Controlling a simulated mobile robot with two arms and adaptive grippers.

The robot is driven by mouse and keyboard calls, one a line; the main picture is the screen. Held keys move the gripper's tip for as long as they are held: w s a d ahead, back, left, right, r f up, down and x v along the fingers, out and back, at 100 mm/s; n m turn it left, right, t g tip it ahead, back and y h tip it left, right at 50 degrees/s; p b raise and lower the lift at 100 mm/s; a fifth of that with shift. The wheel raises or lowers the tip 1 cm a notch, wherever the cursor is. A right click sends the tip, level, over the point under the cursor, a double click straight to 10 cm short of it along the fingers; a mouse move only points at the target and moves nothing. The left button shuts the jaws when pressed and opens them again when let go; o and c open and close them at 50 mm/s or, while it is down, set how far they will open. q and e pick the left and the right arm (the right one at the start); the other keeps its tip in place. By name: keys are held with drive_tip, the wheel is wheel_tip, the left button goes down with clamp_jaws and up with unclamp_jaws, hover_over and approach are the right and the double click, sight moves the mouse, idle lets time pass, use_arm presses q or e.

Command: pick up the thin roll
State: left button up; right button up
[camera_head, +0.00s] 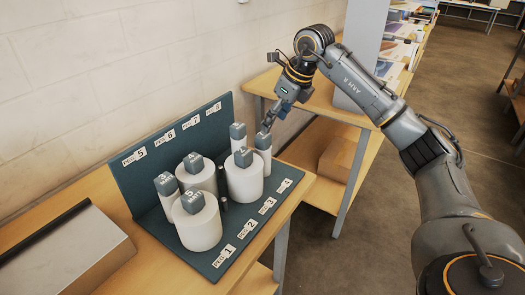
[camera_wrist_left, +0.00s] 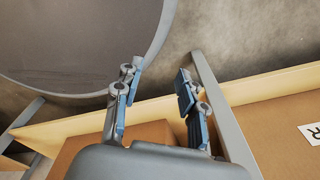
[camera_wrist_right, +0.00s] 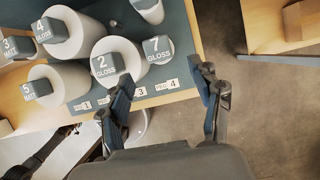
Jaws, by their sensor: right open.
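Several white rolls with grey labelled caps stand upright on a dark teal peg board (camera_head: 228,262). Thin rolls stand at the front right (camera_head: 264,163), at the back right (camera_head: 238,145) and at the left (camera_head: 168,205). In the right wrist view a "7 GLOSS" cap (camera_wrist_right: 158,50) is seen beside the thick "2 GLOSS" roll (camera_wrist_right: 116,46). My right gripper (camera_head: 270,122) is open and empty, just above and beside the front right thin roll. It also shows in the right wrist view (camera_wrist_right: 165,92). My left gripper (camera_wrist_left: 158,105) is open and empty, seen only in its wrist view.
Thick rolls (camera_head: 199,228) stand close to the thin ones. The board's upright back (camera_head: 160,150) carries peg labels. A wooden shelf unit (camera_head: 320,100) with a box stands behind at the right.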

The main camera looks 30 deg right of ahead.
sight(264, 135)
drive_tip(key=x, duration=0.3)
drive_tip(key=shift+w+f, duration=0.1)
drive_tip(key=shift+w, duration=0.15)
drive_tip(key=p+x, duration=0.2)
drive_tip(key=shift+w+a+f, duration=0.15)
drive_tip(key=shift+a+f, duration=0.1)
drive_tip(key=shift+a, duration=0.05)
drive_tip(key=shift+x, duration=1.1)
drive_tip(key=shift+w+f, duration=0.15)
drive_tip(key=shift+f, duration=0.05)
drive_tip(key=shift+r, duration=0.1)
drive_tip(key=shift+c, duration=1.3)
use_arm(q)
drive_tip(key=shift+w+r, duration=0.2)
drive_tip(key=shift+r, duration=0.4)
drive_tip(key=shift+w+r, duration=0.2)
drive_tip(key=shift+r, duration=0.35)
use_arm(e)
clamp_jaws()
